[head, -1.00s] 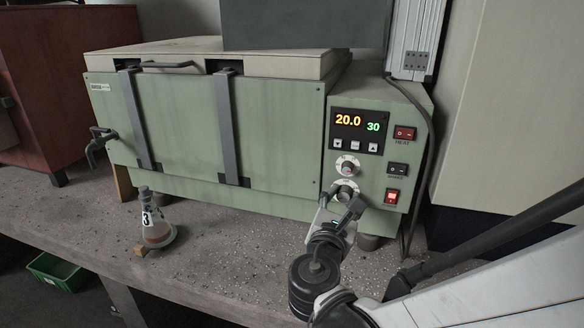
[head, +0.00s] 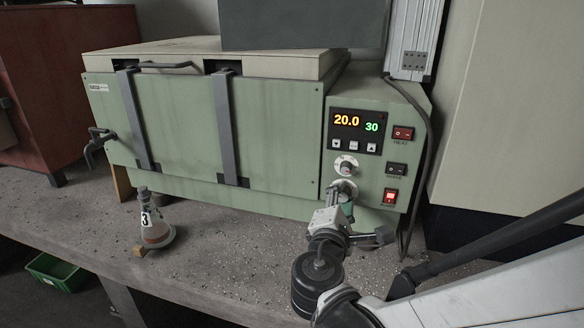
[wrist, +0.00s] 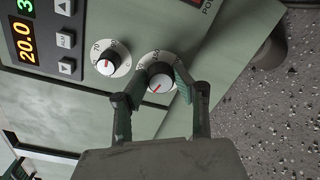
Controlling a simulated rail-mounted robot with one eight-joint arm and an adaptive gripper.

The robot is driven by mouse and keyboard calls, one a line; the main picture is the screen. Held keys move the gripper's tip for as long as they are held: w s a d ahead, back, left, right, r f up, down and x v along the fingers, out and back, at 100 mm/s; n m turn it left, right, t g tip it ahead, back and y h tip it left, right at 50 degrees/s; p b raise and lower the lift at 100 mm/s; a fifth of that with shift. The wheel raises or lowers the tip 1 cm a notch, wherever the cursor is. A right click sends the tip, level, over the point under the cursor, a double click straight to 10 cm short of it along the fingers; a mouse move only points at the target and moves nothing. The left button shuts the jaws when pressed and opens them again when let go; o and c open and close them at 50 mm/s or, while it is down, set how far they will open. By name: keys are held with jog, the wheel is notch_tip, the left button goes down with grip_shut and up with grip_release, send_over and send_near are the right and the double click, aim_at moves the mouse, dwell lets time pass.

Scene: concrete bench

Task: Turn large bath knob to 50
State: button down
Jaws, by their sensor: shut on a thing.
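The large green bath (head: 225,130) has two dials on its front panel. The upper knob (head: 346,168) is free; it also shows in the wrist view (wrist: 107,67). My gripper (head: 343,192) is at the lower knob (head: 342,187). In the wrist view my gripper (wrist: 156,84) is shut on that lower knob (wrist: 160,80), one finger on each side. The display (head: 356,124) reads 20.0 and 30.
A flask marked 3 (head: 153,225) stands on the speckled bench (head: 225,258), left of my arm. A green crate (head: 57,272) is below at left.

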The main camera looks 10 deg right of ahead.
jog(key=shift+m, duration=1.1)
jog(key=c, duration=1.4)
grip_release()
jog(key=shift+s, duration=0.1)
jog(key=shift+v, duration=5.95)
